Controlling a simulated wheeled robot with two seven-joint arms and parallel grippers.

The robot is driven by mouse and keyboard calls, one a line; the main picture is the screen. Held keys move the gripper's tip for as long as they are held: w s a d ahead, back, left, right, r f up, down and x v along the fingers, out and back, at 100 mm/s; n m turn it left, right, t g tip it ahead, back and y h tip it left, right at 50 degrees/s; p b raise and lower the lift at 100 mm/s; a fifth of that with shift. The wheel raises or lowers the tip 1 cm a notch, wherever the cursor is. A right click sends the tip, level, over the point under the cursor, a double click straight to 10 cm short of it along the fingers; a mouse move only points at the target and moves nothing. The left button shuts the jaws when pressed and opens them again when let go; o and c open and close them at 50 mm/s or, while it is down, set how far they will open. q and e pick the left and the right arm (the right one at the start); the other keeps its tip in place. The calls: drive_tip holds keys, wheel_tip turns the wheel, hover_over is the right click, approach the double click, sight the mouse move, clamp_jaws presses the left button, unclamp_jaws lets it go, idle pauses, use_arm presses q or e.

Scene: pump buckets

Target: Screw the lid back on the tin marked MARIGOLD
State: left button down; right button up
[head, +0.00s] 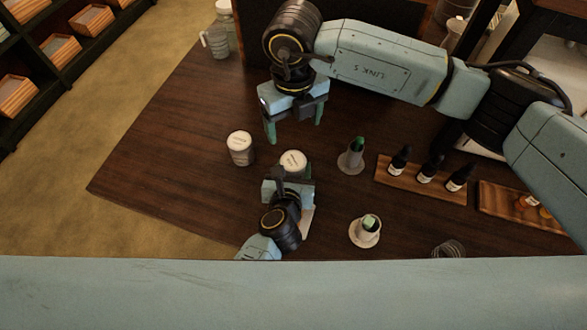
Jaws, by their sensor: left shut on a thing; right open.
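Two pale tins with whitish tops stand on the dark wooden table: one tin (239,150) at the left, another tin (293,160) to its right. Small dark print shows on both tops, too small to read, so I cannot tell which is marked MARIGOLD. My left gripper (289,177) is shut on the right tin from the near side and hides its lower part. My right gripper (294,130) points down, open and empty, with green fingertips apart, above and beyond that tin. I cannot make out a separate loose lid.
A wooden tray (395,182) holds dark bottles; another tray (494,198) holds amber items. A clear jug (216,42) stands at the back left. The table's left is bare.

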use_arm(q)
drive_tip(key=shift+c, duration=2.4)
unclamp_jaws()
drive_tip(key=shift+s+r, duration=0.15)
drive_tip(key=shift+s, duration=0.35)
drive_tip(key=p+v, duration=0.2)
drive_tip(key=v, duration=1)
drive_tip(key=shift+s+a+r, duration=0.1)
drive_tip(key=shift+s, duration=0.05)
